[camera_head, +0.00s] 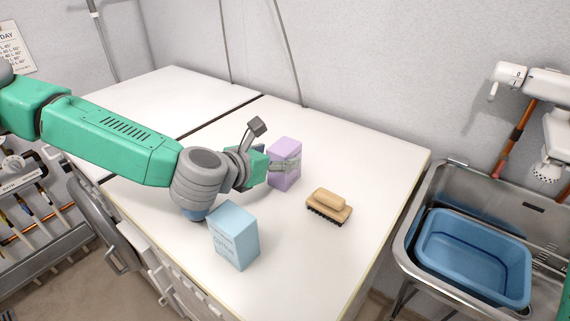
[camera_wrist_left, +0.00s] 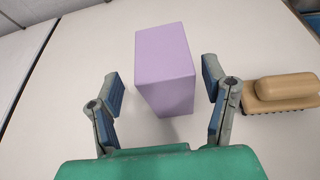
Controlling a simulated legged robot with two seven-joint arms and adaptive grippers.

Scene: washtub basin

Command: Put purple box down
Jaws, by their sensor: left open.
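The purple box (camera_head: 286,163) stands upright on the white counter in the head view. It also shows in the left wrist view (camera_wrist_left: 165,65), between and just beyond the open fingers. My left gripper (camera_head: 285,165) is open around the box's near part. In the left wrist view, the left gripper (camera_wrist_left: 163,85) shows a gap between each finger and the box. My right gripper is not in view.
A light blue box (camera_head: 234,237) stands on the counter (camera_head: 345,160) below my left wrist. A wooden brush (camera_head: 329,206) lies right of the purple box. A metal sink (camera_head: 421,217) with a blue tub (camera_head: 474,258) is at the right. The counter behind the purple box is clear.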

